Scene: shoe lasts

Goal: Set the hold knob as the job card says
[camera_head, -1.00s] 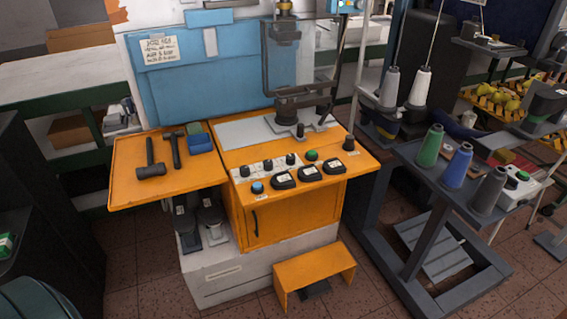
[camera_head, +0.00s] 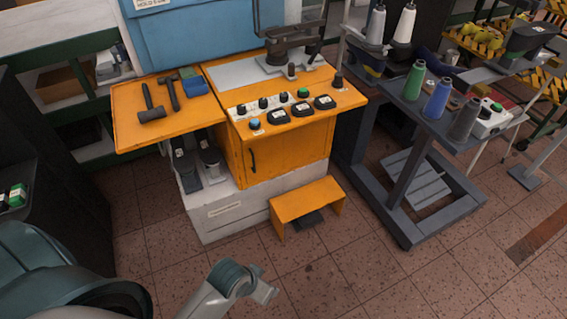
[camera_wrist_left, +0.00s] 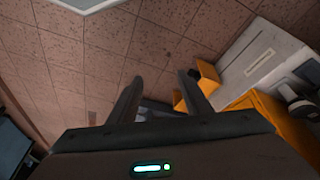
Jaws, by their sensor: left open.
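Black knobs sit in a row on a white strip on the orange machine's panel: a left one (camera_head: 242,110), a middle one (camera_head: 263,103) and a right one (camera_head: 283,97). Their labels are too small to read, so I cannot tell which is the hold knob. The job card (camera_head: 152,3) on the blue panel is cut off by the top edge; only its lower line shows, and I cannot read its value surely. My left gripper (camera_wrist_left: 161,78) is open and empty over the tiled floor, away from the panel. My right gripper is out of view.
Beside the knobs are a blue button (camera_head: 254,124), a green button (camera_head: 303,93) and several dark gauges (camera_head: 301,108). Hammers (camera_head: 152,113) lie on the orange side shelf. An orange step (camera_head: 306,203) stands in front. A grey thread trolley (camera_head: 420,180) stands right. Floor in front is clear.

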